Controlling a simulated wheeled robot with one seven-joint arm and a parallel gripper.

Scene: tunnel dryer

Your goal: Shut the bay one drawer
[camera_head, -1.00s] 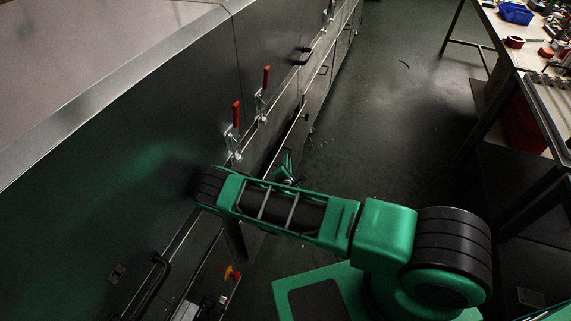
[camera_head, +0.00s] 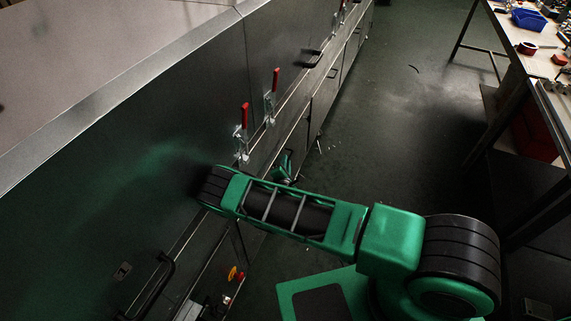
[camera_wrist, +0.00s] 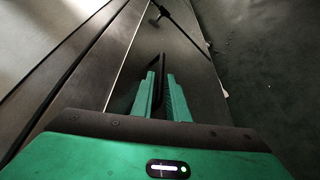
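The bay one drawer cannot be told for sure. A row of grey metal drawer fronts (camera_head: 296,133) runs along the low side of the dryer, and the one by my gripper looks nearly flush. My gripper (camera_head: 285,166) is beside that front, partly hidden by my forearm. In the wrist view my green fingers (camera_wrist: 162,76) are close together near a grey front panel. A dark bar shows at their tips; I cannot tell whether it is between them or behind them.
Red-handled toggle clamps (camera_head: 244,116) and a black handle (camera_head: 312,58) project from the dryer side. A red-and-yellow emergency button (camera_head: 235,274) sits lower down. A workbench (camera_head: 540,62) with a blue bin (camera_head: 528,19) stands at the right.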

